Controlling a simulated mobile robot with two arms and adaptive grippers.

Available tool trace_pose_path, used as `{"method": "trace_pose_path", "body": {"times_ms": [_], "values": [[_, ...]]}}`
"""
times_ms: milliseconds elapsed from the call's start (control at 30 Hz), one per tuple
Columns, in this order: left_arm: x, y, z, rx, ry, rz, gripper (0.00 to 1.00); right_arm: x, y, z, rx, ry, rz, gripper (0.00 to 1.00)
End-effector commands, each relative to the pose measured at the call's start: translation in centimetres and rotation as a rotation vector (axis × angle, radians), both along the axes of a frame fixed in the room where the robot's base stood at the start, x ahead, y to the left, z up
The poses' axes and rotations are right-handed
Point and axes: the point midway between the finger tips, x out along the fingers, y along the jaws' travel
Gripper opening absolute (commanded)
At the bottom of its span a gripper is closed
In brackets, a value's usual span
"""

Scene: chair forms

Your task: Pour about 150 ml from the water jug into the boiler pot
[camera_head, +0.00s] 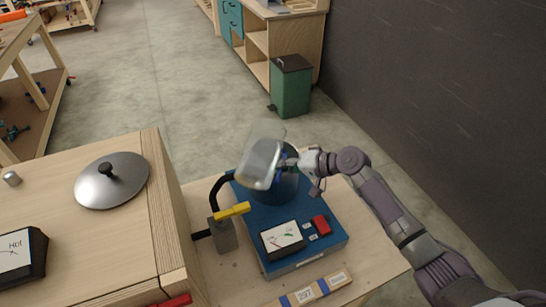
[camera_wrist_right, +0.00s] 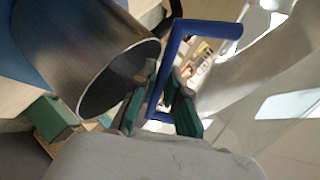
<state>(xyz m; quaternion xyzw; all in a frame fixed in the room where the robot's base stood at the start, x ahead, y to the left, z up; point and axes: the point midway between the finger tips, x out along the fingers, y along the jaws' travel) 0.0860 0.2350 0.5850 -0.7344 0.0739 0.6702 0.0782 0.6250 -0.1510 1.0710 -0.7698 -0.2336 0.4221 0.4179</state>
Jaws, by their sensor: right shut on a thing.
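The clear water jug (camera_head: 262,162) is held up, strongly tilted, above the boiler. It also shows as a large see-through body in the right wrist view (camera_wrist_right: 255,75). My right gripper (camera_head: 290,161) is shut on the jug's blue handle (camera_wrist_right: 172,62), its green finger pads (camera_wrist_right: 160,103) on either side. The dark, round boiler pot (camera_head: 287,188) stands on the blue boiler base, partly hidden behind the jug. A metal cylinder (camera_wrist_right: 95,60), apparently the pot, is close beside the fingers in the right wrist view. I cannot tell the water level or whether water is flowing. My left gripper is out of view.
The blue base (camera_head: 330,240) carries a dial panel (camera_head: 283,237) and a red switch (camera_head: 321,225). A yellow-handled valve (camera_head: 232,211) stands to its left. A metal lid (camera_head: 112,180) lies on the wooden box top at left. A green bin (camera_head: 291,88) stands beyond.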

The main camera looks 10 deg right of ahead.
Motion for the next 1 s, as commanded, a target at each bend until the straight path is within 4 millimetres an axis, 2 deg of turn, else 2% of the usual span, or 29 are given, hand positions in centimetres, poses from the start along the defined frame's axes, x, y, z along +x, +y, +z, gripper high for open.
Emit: {"method": "trace_pose_path", "body": {"times_ms": [900,1000], "values": [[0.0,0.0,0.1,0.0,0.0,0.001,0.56,-0.4,0.2,0.2,0.006,-0.011,0.001,0.0],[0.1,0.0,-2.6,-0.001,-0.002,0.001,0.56,0.1,-0.1,-1.5,-0.055,-0.116,-0.004,0.0]]}}
